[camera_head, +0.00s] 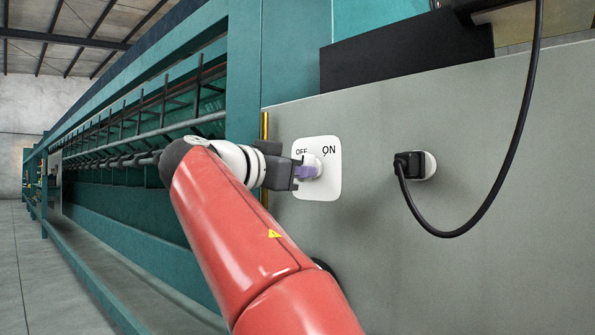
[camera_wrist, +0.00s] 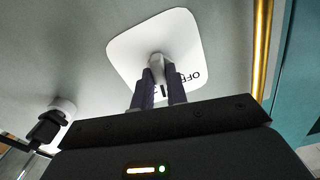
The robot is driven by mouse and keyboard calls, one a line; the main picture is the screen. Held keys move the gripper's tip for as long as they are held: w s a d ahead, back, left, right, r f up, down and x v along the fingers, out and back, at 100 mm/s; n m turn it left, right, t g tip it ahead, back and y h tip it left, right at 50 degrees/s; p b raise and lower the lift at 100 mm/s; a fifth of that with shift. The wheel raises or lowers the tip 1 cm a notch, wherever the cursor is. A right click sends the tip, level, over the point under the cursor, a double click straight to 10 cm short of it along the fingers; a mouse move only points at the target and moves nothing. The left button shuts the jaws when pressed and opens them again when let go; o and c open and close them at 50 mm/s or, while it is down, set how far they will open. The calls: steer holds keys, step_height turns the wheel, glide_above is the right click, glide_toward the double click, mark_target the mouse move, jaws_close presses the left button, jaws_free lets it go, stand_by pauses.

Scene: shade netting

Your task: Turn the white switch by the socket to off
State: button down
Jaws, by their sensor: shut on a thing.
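The white switch plate (camera_head: 329,187) is on the grey panel, with the words OFF at its upper left and ON at its upper right. Its white knob (camera_head: 313,165) is partly hidden by my gripper (camera_head: 306,171). In the wrist view, the plate (camera_wrist: 130,50) is tilted and the knob (camera_wrist: 157,62) stands between the two purple-grey fingers of my gripper (camera_wrist: 158,84). The fingers are shut on the knob. A dark mark shows on the knob in the wrist view, but I cannot tell clearly which word it points to.
A black plug (camera_head: 408,165) with a hanging black cable (camera_head: 497,195) sits in the socket (camera_head: 429,165) to the right of the plate. A brass strip (camera_head: 264,126) runs along the panel's left edge. A long teal machine (camera_head: 130,200) stretches away at left.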

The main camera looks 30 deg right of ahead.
steer(key=n+p, duration=0.1)
steer(key=n, duration=0.4)
steer(key=n+p, duration=0.1)
steer(key=n, duration=0.5)
steer(key=shift+s+r+p, duration=0.15)
steer(key=shift+s+p, duration=0.05)
steer(key=shift+p, duration=0.1)
stand_by(0.3)
steer(key=c, duration=1.4)
jaws_free()
steer(key=v, duration=0.7)
steer(key=shift+a+b, duration=0.3)
steer(key=shift+a, duration=0.05)
steer(key=shift+s, duration=0.1)
